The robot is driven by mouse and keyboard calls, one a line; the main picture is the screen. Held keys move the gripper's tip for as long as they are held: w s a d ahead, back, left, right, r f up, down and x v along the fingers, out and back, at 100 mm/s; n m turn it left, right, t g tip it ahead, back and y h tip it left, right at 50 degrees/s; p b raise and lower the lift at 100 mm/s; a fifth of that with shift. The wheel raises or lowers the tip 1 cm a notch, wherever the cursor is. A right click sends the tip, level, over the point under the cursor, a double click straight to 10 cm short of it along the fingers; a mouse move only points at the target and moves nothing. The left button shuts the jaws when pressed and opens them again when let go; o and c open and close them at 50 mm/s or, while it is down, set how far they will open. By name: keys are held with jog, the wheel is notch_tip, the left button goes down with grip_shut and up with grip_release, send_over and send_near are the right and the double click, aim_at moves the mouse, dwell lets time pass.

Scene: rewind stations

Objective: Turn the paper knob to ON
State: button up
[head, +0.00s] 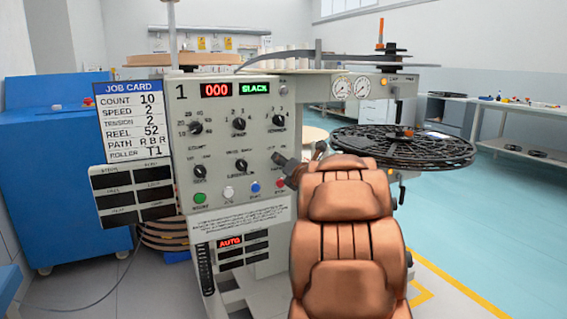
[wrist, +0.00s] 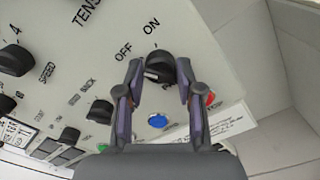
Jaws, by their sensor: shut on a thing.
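The paper knob (wrist: 159,65) is a black round knob on the pale control panel (wrist: 100,55), below the printed words OFF and ON. In the wrist view my gripper (wrist: 160,67) has one finger on each side of it, shut on it. A pale mark shows on the knob's lower left, but I cannot tell for certain which word it is set to. The label under the knob is partly covered. In the head view my gripper (head: 291,167) reaches the panel's right side, and the knob is hidden behind it.
A blue button (wrist: 157,121) and a red button (wrist: 209,99) sit close below the fingers. Other black knobs, such as the speed knob (wrist: 15,60), are to the left. A black reel (head: 405,147) stands right of the panel. A job card (head: 133,120) hangs at its left.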

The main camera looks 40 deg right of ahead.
jog(key=shift+m, duration=0.4)
jog(key=m+p, duration=0.2)
jog(key=shift+m+p, duration=0.35)
jog(key=shift+m, duration=0.05)
jog(key=m+p, duration=0.3)
jog(key=shift+m, duration=0.3)
jog(key=m+p, duration=0.2)
jog(key=m, duration=0.1)
jog(key=shift+f+m+p, duration=0.2)
jog(key=shift+m+p, duration=0.6)
jog(key=shift+p, duration=0.05)
jog(key=o, duration=1.1)
jog(key=shift+s+r, duration=0.1)
jog(key=shift+s, duration=0.05)
